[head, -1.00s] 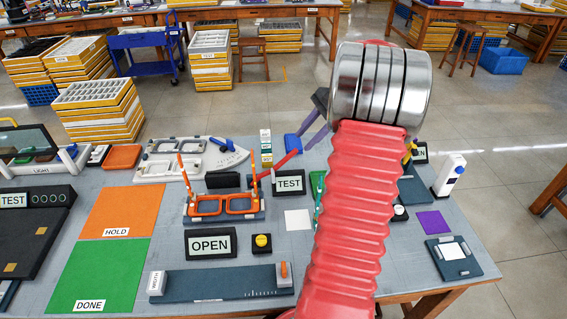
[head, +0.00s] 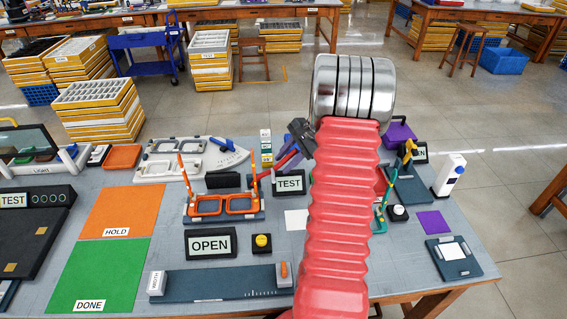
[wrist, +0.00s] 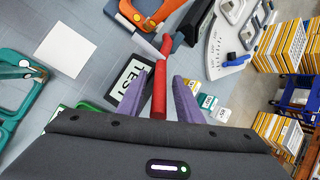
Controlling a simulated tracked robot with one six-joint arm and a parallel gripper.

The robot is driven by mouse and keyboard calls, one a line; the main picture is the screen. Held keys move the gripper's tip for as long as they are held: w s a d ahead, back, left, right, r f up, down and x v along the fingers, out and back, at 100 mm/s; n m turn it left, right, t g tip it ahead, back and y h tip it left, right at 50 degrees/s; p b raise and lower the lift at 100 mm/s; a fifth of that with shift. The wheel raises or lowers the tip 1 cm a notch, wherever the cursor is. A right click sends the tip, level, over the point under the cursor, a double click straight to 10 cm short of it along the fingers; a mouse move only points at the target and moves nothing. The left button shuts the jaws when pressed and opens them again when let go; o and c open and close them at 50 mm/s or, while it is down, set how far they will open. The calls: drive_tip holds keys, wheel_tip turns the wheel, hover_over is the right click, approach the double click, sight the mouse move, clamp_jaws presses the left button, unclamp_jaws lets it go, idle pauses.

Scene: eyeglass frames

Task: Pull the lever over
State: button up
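The red lever (head: 286,162) rises from the workbench behind the TEST sign (head: 290,184), partly covered by my gripper in the head view. In the wrist view the red lever (wrist: 160,92) runs lengthwise between my two purple fingers, with the TEST sign (wrist: 130,85) to its left. My gripper (wrist: 163,85) is open, with a finger on each side of the lever. A gap shows at the right finger; I cannot tell whether the left one touches. In the head view my gripper (head: 290,152) is at the lever's upper part.
Orange glasses frames (head: 224,206) sit on a stand left of the TEST sign. A white dial plate with a blue handle (head: 220,145) stands behind them. Teal frames (head: 388,195) are right of my arm. A white square (head: 296,222) lies flat in front of the sign.

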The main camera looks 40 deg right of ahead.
drive_tip(key=shift+w+a+f, duration=0.15)
drive_tip(key=shift+f, duration=0.2)
drive_tip(key=shift+c, duration=0.2)
drive_tip(key=c, duration=0.7)
drive_tip(key=shift+a, duration=0.2)
clamp_jaws()
drive_tip(key=shift+d, duration=0.2)
drive_tip(key=shift+d+r, duration=0.1)
